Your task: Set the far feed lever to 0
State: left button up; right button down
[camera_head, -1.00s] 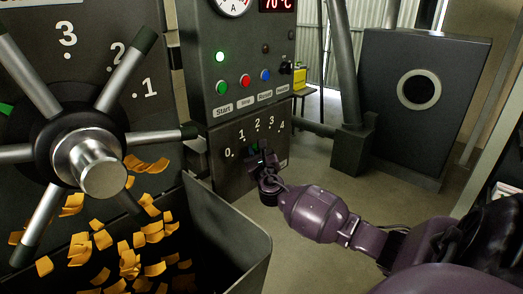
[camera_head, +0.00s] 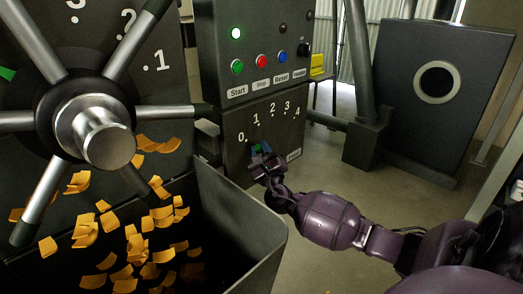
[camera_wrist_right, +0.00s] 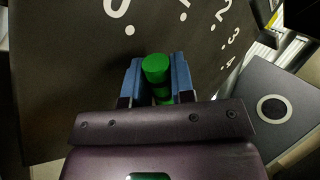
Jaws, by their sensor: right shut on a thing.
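The far feed lever is on the dark control cabinet (camera_head: 240,185), below the printed scale 0 to 4. Its green knob (camera_wrist_right: 156,70) sits between the blue fingertips of my right gripper (camera_wrist_right: 158,78), which is shut on it. In the head view the right gripper (camera_head: 261,156) covers most of the lever, just below and right of the 0 mark. Only a little green shows there, so the exact lever setting cannot be told. In the wrist view the 0 mark (camera_wrist_right: 118,5) is up and left of the knob. My left gripper is not in view.
A large spoked handwheel (camera_head: 105,143) with its own numbered scale is close at left. Below it stands a dark bin (camera_head: 235,225) with orange flakes. Buttons (camera_head: 260,61) are above the lever scale. A grey box with a round port (camera_head: 437,82) stands at right.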

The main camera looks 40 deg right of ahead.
jog(key=shift+f, duration=0.1)
jog(key=c, duration=1)
grip_release()
jog(key=shift+v, duration=3.75)
